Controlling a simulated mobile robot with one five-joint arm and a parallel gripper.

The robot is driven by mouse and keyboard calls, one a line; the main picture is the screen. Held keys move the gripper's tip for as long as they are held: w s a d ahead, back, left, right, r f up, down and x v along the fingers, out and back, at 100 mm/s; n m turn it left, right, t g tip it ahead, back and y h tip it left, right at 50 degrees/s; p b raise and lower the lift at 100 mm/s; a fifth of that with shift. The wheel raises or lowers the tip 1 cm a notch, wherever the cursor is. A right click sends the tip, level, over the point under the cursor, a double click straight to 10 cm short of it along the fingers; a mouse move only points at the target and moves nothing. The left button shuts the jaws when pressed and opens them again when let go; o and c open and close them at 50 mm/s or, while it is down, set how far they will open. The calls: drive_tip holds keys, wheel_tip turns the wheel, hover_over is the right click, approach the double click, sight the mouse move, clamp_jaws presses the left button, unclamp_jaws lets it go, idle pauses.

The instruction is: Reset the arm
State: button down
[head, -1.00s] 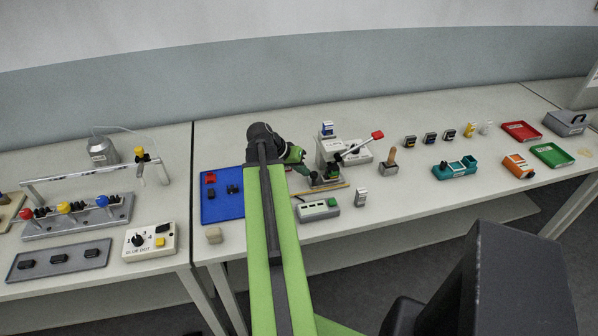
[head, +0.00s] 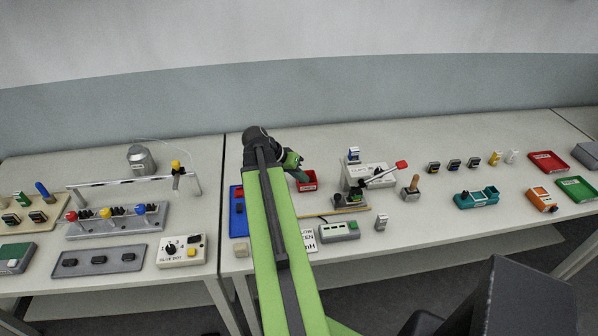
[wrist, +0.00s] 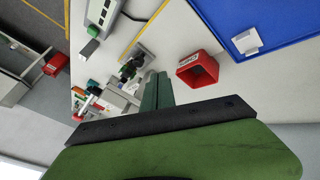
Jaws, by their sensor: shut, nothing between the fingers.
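My green arm reaches out over the middle table in the head view. My gripper (head: 301,175) is at its far end, beside a small red box (head: 308,181) and in front of the wall. The wrist view shows my gripper (wrist: 157,90) with its green fingers together and nothing between them. The same red box (wrist: 198,70) lies just right of the fingers there. The gripper appears apart from the box, though the head view does not show the gap clearly.
A blue tray (head: 237,221) lies left of my arm, partly hidden by it. A lever device (head: 352,200) and a grey-green box (head: 339,231) stand to the right. A rail fixture (head: 115,221) is on the left table. Bare tabletop lies along the back.

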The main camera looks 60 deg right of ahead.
drive_tip(key=shift+f, duration=0.1)
drive_tip(key=w+a+n+t, duration=0.2)
drive_tip(key=w+a+n, duration=0.1)
drive_tip(key=w+a, duration=1)
drive_tip(key=w+a+f+n+t, duration=0.1)
drive_tip(key=w+a+n, duration=0.1)
drive_tip(key=a, duration=0.6)
drive_tip(key=w+a+f+n+y, duration=0.1)
drive_tip(key=w+a+n, duration=0.1)
drive_tip(key=w+a, duration=0.3)
drive_tip(key=w+a+f+n+t, duration=0.1)
drive_tip(key=w+a+n, duration=0.2)
drive_tip(key=a, duration=0.9)
drive_tip(key=shift+w+a+f+t+y, duration=0.1)
drive_tip(key=shift+w+a+t+y, duration=0.2)
drive_tip(key=shift+w+y, duration=0.1)
drive_tip(key=s+a+f+n+y, duration=0.1)
drive_tip(key=a+n+y, duration=0.2)
drive_tip(key=a, duration=1)
drive_tip(key=n, duration=0.3)
drive_tip(key=shift+s+a+f+n+y, duration=0.15)
drive_tip(key=shift+s+a+n+y, duration=0.15)
drive_tip(key=shift+a+n+y, duration=0.1)
